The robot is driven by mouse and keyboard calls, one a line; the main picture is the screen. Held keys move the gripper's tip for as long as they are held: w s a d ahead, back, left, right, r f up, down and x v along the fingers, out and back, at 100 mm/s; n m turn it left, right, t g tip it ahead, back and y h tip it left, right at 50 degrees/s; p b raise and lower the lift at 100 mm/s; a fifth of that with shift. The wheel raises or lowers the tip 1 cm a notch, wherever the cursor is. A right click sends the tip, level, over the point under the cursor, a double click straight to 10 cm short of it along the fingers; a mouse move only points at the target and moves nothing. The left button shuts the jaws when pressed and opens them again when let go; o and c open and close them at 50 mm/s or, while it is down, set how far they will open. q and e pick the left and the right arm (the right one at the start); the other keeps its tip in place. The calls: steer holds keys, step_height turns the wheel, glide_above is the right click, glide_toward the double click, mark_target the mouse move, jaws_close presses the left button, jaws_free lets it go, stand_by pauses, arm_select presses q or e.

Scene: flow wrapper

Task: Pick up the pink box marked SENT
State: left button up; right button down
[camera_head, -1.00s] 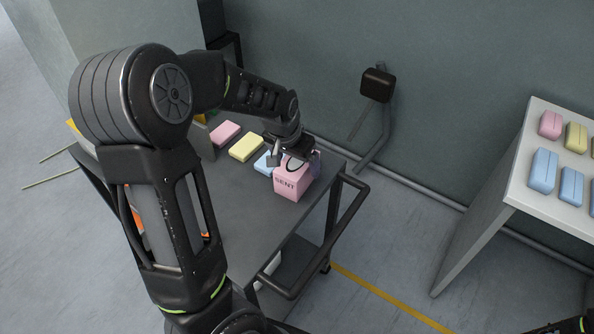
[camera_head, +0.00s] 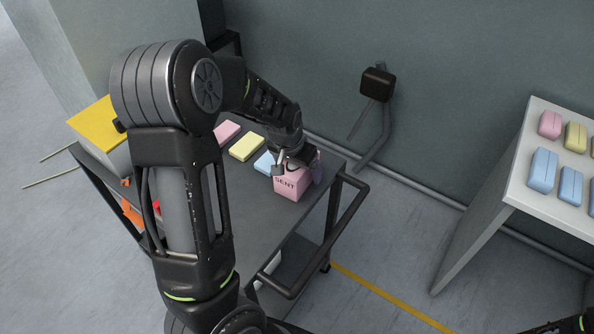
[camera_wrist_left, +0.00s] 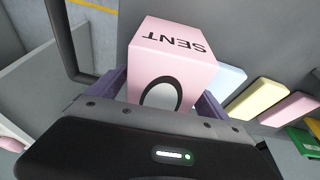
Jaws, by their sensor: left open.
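The pink box marked SENT (camera_head: 291,183) stands upright on the grey cart top (camera_head: 262,206), near its right end. It also shows in the left wrist view (camera_wrist_left: 170,58), with a dark loop on its top face. My left gripper (camera_head: 297,168) is at the box from above. In the left wrist view its two purple fingers (camera_wrist_left: 160,97) are open, one on each side of the box. I cannot tell whether they touch it. The arm hides part of the cart. A bit of my right arm (camera_head: 578,325) shows at the bottom right; its gripper is out of view.
A blue block (camera_head: 265,163), a yellow block (camera_head: 246,147) and a pink block (camera_head: 227,132) lie in a row beside the box. The cart's handle rail (camera_head: 335,240) is close on the right. A white table (camera_head: 480,215) with several coloured blocks stands farther right.

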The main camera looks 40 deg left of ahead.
arm_select(q)
steer(key=shift+f, duration=0.3)
stand_by(0.5)
steer(key=c, duration=1.5)
